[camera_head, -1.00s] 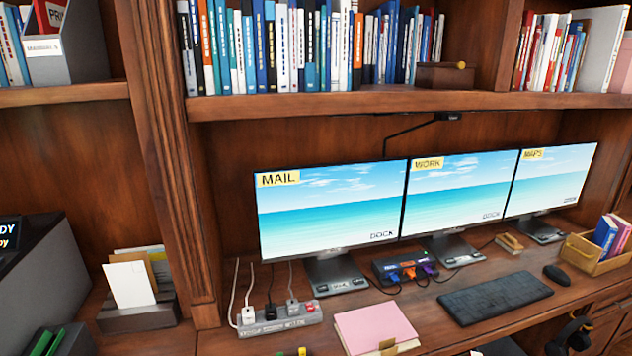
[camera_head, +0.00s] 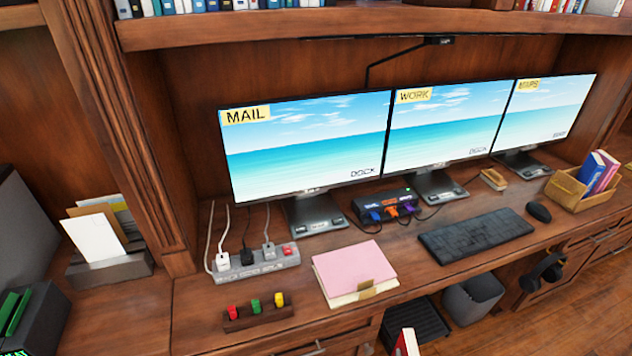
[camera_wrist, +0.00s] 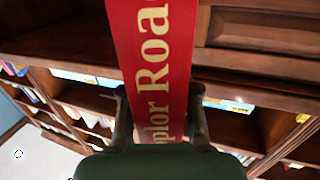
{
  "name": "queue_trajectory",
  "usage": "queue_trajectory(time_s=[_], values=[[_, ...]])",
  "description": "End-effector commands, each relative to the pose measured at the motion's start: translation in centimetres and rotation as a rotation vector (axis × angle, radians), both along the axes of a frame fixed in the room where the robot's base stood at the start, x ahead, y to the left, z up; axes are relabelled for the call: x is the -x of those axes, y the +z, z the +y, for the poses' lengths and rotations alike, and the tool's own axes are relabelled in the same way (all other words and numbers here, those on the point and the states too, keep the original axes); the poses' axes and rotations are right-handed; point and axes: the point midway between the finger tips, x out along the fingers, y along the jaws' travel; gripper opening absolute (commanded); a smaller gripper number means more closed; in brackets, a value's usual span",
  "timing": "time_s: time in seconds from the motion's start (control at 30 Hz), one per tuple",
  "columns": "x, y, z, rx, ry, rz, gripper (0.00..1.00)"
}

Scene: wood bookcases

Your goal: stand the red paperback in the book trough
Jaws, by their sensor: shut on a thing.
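The red paperback (camera_wrist: 152,50) fills the middle of the wrist view, its red face with large gold letters running up it. My gripper (camera_wrist: 158,105) is shut on it, one finger at each side. In the head view, the top of a red book with white page edges (camera_head: 408,342) shows at the bottom edge, below the desk front; it looks like the same book. The book trough (camera_head: 567,190) is a low tan wooden box at the right of the desk. A blue book and a red or pink one stand leaning in it.
Three monitors (camera_head: 305,145) line the desk's back. A mouse (camera_head: 539,212) and black keyboard (camera_head: 475,237) lie left of the trough. A pink folder (camera_head: 352,265), power strip (camera_head: 255,262) and block of coloured pegs (camera_head: 258,315) sit further left. Headphones (camera_head: 540,270) hang under the desk edge.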

Motion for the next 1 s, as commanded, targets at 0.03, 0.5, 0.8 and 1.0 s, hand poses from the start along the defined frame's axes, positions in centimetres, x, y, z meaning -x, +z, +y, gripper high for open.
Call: queue_trajectory(time_s=[0.03, 0.5, 0.8, 1.0], values=[[-0.1, 0.2, 0.6, 0.0, 0.003, -0.006, 0.0], [-0.1, 0.1, 5.3, -0.002, -0.001, -0.003, 0.0], [0.0, -0.1, 6.2, 0.0, 0.001, 0.009, 0.0], [0.0, -0.1, 6.2, 0.0, 0.001, 0.009, 0.0]])
